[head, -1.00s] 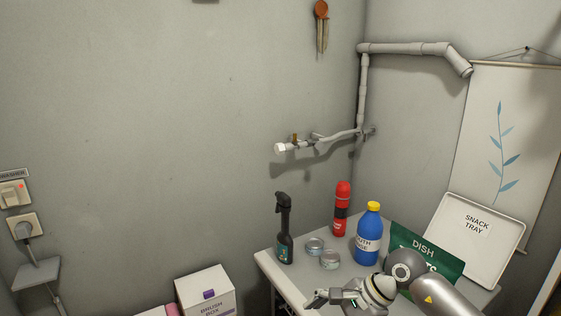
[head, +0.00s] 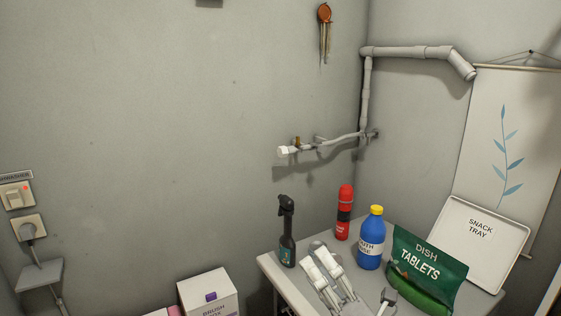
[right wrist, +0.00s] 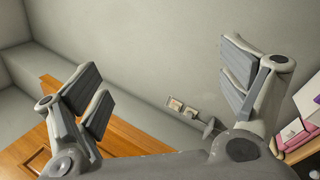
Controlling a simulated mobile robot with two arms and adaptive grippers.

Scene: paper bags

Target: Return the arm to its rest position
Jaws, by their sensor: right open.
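My right gripper (head: 320,262) is in the lower middle of the head view, in front of the side table. Its two fingers point up and are spread apart with nothing between them. In the right wrist view the same gripper (right wrist: 165,85) is wide open and empty, with grey-padded fingers. Most of my right arm is below the head view's edge. My left gripper is not in view.
The table (head: 275,268) holds a black spray bottle (head: 287,240), a red can (head: 343,215), a blue bottle (head: 370,245), a green dish tablets bag (head: 425,268) and a leaning snack tray (head: 478,255). A white box (head: 208,295) stands left of it.

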